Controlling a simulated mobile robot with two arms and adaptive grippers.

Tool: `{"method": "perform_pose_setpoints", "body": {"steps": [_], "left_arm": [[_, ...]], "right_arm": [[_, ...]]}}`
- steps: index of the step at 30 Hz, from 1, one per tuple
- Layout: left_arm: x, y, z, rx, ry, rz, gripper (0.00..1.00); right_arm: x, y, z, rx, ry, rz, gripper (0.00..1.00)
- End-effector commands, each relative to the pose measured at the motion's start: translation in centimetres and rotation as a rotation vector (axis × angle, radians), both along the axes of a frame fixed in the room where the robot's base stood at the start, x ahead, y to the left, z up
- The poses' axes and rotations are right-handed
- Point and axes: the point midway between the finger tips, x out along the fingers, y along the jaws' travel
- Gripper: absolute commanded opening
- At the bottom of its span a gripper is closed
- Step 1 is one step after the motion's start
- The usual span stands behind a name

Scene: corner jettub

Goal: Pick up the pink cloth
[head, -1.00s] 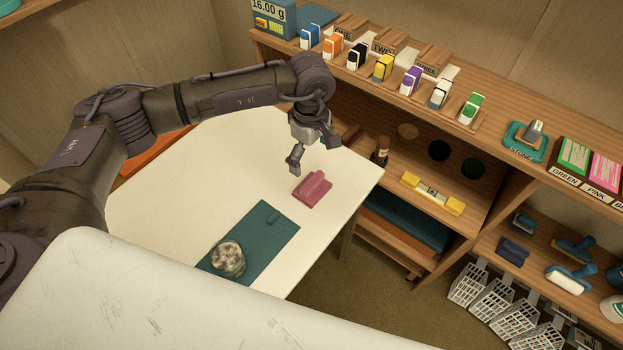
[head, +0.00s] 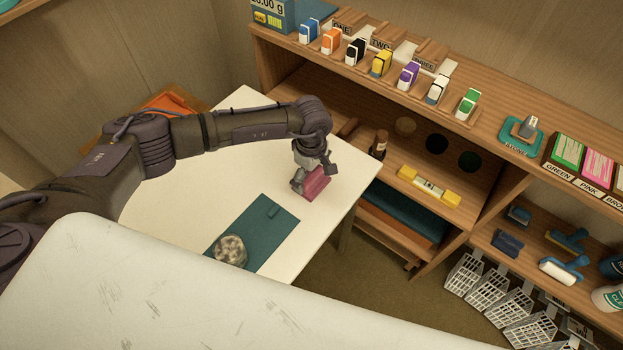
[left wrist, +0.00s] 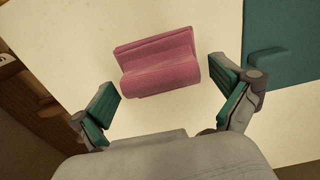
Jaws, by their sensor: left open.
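The pink cloth (head: 317,187) lies folded on the white table, near its right edge in the head view. My left gripper (head: 312,183) is over it and hides part of it. In the left wrist view the cloth (left wrist: 159,64) lies ahead of and between the spread fingers of my left gripper (left wrist: 163,108), with a gap on each side. That gripper is open and empty. My right gripper is not in view.
A teal mat (head: 262,232) with a round speckled object (head: 231,250) on it lies beside the cloth on the white table (head: 215,180). A wooden shelf unit (head: 476,103) with a dark bottle (head: 379,144) and yellow-ended tool (head: 428,186) stands to the right.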

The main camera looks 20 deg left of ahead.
Motion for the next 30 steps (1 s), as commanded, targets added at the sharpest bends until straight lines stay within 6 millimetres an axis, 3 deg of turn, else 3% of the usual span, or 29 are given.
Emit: {"method": "perform_pose_setpoints", "body": {"steps": [2, 12, 23, 30], "left_arm": [[0.0, 0.0, 0.0, 0.000, 0.000, 0.000, 0.97], [0.0, 0.0, 0.0, 0.000, 0.000, 0.001, 0.40], [0.1, 0.0, 0.7, -0.001, -0.003, 0.001, 0.39], [0.2, 0.0, 4.3, 0.000, -0.006, -0.002, 0.39]], "right_arm": [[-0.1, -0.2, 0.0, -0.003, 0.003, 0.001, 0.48], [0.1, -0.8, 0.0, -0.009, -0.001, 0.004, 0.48], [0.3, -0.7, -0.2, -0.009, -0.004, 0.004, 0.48], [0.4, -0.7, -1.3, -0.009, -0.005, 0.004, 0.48]]}}
